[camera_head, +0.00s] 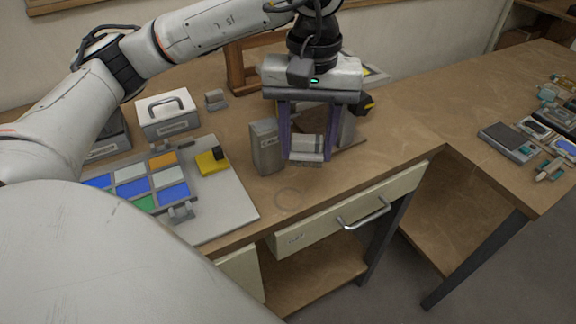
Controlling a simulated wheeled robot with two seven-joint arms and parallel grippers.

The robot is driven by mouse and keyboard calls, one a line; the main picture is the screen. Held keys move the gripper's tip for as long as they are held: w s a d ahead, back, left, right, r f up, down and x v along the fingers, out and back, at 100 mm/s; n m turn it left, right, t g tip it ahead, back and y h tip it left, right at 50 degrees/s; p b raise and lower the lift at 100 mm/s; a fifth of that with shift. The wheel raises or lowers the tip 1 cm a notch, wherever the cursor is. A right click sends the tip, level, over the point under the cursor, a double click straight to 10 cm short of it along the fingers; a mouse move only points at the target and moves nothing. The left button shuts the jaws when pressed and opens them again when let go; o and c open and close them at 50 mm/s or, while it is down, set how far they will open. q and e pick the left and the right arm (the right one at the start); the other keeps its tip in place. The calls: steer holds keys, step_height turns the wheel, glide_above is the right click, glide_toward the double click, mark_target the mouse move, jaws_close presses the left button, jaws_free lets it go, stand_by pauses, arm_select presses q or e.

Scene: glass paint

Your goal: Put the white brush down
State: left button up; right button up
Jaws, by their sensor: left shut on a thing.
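My left gripper (309,150) hangs fingers-down over the middle of the desk, with its two purplish fingers on either side of a pale block-like thing. I take this to be the white brush (307,144); its lower end shows between the fingertips, and the rest is hidden by the gripper. I cannot tell whether it touches the desk. A grey upright container (266,147) stands just left of the fingers. My right gripper is not in view.
Left are a coloured glass panel (131,188) on a pale board (236,205), a yellow block (212,162) and a white handled box (167,114). A black-and-yellow thing (367,104) is right of the gripper. The wooden desk (395,140) is bare at right front.

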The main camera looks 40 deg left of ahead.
mark_target(301, 135)
arm_select(q)
steer(key=shift+w+a+r+n, duration=0.3)
steer(key=shift+a+n, duration=0.25)
steer(key=shift+n, duration=0.25)
steer(key=shift+a+f, duration=0.1)
steer(key=shift+a, duration=0.15)
steer(key=shift+n, duration=0.3)
steer(key=shift+f, duration=4.6)
steer(key=o, duration=0.9)
step_height(301, 135, up, 12)
steer(key=shift+r, duration=0.15)
